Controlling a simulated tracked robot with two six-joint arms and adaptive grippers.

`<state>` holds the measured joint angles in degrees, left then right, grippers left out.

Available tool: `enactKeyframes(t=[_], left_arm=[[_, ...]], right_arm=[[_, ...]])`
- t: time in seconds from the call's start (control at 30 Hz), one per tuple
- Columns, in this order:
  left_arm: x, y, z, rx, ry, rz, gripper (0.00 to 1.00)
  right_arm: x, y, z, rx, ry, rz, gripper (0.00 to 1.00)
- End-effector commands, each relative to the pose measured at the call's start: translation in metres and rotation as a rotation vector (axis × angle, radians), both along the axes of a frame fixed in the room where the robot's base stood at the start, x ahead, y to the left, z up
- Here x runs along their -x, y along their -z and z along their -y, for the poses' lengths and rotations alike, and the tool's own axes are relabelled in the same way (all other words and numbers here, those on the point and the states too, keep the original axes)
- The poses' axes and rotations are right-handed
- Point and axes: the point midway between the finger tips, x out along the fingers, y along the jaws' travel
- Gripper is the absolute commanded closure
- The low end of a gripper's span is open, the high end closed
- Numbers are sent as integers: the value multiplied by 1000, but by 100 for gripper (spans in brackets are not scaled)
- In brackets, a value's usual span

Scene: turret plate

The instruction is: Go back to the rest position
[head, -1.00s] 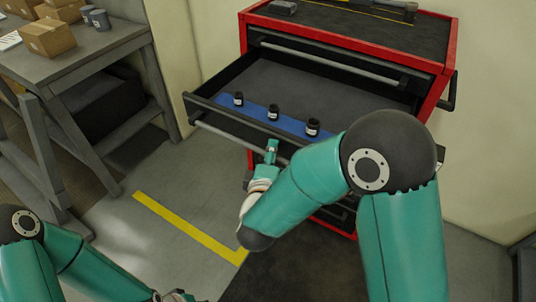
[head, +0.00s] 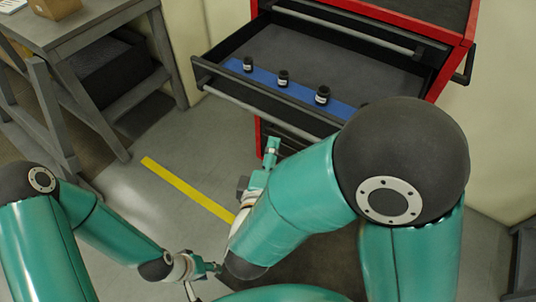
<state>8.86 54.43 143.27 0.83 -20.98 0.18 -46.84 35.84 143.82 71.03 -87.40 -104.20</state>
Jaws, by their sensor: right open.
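My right gripper (head: 270,152) is open and empty, just in front of the open drawer and below its handle bar, apart from it as far as I can see. My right arm's large dark elbow covers the drawer's right end. My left gripper (head: 208,268) is low in the middle of the view, over the floor. It is small and partly cut off from sight by my own body, so its jaws are unclear. The drawer (head: 390,75) of the red tool cabinet (head: 428,18) stands pulled out. Three small black jars (head: 283,77) stand in a row on a blue strip in it.
A grey workbench (head: 110,20) with a cardboard box (head: 55,8) and a dark bin (head: 105,70) on its lower shelf stands at the left. A yellow line (head: 190,190) marks the floor. Open floor lies between bench and cabinet.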

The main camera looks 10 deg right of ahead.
Motion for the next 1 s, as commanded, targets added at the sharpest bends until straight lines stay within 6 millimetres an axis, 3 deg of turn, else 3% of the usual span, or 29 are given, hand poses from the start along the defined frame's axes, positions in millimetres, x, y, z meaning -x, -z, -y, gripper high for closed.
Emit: enactKeyframes(t=[0.67,0.77,0.87,1.0], left_arm=[[0,1,-4,6,0,0,60],[0,1,-4,6,0,0,60],[0,1,-4,6,0,0,60],[0,1,-4,6,0,0,60]], right_arm=[[2,4,-2,-19,-3,-6,59],[-6,22,0,-101,-12,-30,59],[-19,59,4,-270,-19,-87,59],[-27,139,13,-631,31,-243,59]])
